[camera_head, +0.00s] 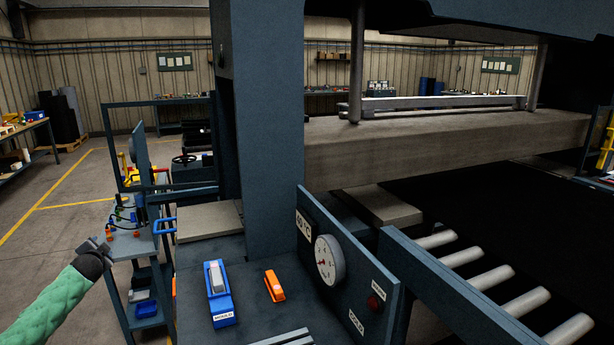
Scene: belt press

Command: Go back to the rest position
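My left gripper (97,244) is at the end of the green-sleeved arm at the lower left. It hangs in the air in front of a small side bench and touches nothing that I can make out. Its fingers are small and dark, and I cannot tell whether they are open or shut. My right gripper is not in view. On the press's work surface (250,318) lies a blue labelled holder (222,318) with a grey block (216,278) in it. An orange piece (274,286) lies to its right, apart from it.
A control panel (345,275) with a round gauge (329,259) and a red button (374,303) stands right of the work surface. A blue-grey column (268,120) rises behind it. Rollers (497,279) lie at right. The side bench (133,248) carries small coloured parts. Floor at far left is open.

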